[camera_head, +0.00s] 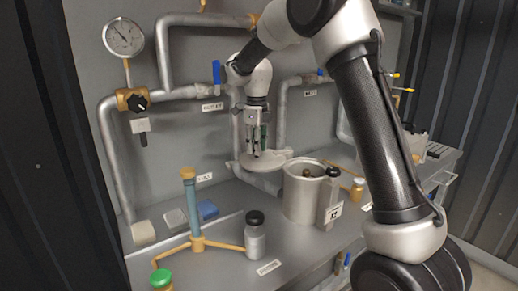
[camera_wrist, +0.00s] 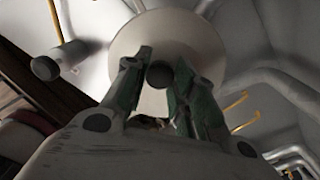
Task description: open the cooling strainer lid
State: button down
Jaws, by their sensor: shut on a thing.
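The cooling strainer is the pale metal pot (camera_head: 301,201) right of centre in the head view. Its top looks open, with a brownish thing inside. The grey round lid (camera_head: 273,161) is behind and left of the pot, roughly level. My gripper (camera_head: 258,152) points down onto the lid from above. In the wrist view the lid (camera_wrist: 150,38) is a pale disc, and my gripper (camera_wrist: 160,68) has its two green-grey fingers on either side of the lid's dark knob (camera_wrist: 160,75). The fingers are closed on the knob. Whether the lid touches the pot's rim is hard to tell.
A labelled upright block (camera_head: 329,200) stands against the pot's right front. A dark-capped jar (camera_head: 255,238) and a blue-and-yellow stand (camera_head: 192,210) are on the bench to the left. Pipes with a blue-handled valve (camera_head: 216,73) and a gauge (camera_head: 123,37) line the back wall.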

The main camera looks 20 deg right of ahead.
jog(key=shift+w+m, duration=0.4)
jog(key=shift+w, duration=0.05)
jog(key=c, duration=1.1)
grip_release()
jog(key=shift+c, duration=0.2)
notch_tip(320, 180, up, 12)
